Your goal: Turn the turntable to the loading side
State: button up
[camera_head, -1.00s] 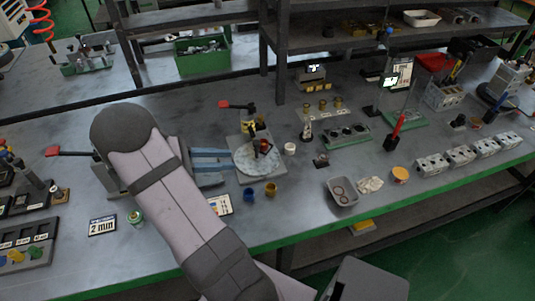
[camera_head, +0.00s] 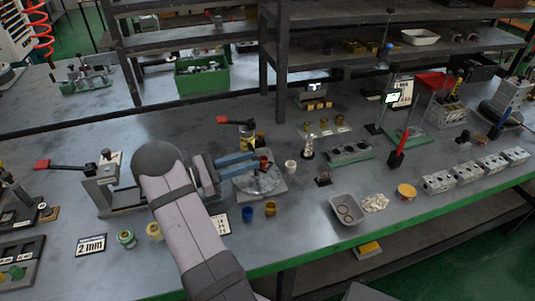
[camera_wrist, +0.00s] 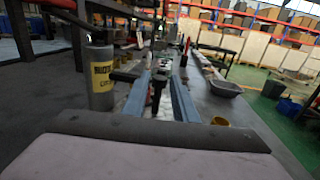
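The turntable (camera_head: 268,183) is a round, pale, worn disc on a square grey base near the middle of the bench in the head view. A small dark upright part with a red top (camera_head: 264,163) stands on it. My gripper (camera_head: 257,158) reaches over the disc from the left, its two blue fingers level and apart. In the wrist view, the fingers (camera_wrist: 164,78) have a gap between them, with a dark upright post (camera_wrist: 158,92) in line with that gap. I cannot tell whether either finger touches it. My arm hides part of the bench left of the turntable.
A can with a yellow label (camera_wrist: 101,80) stands close left of the fingers; a red-handled lever (camera_head: 238,122) is behind the turntable. A blue cup (camera_head: 247,214), a brass cup (camera_head: 270,209) and a white cup (camera_head: 290,167) stand near it. A grey tray (camera_head: 347,209) lies right.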

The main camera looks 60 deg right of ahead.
jog(key=p, duration=0.1)
send_over(268, 170)
dwell(0.3)
jog(key=shift+c, duration=0.4)
grip_shut()
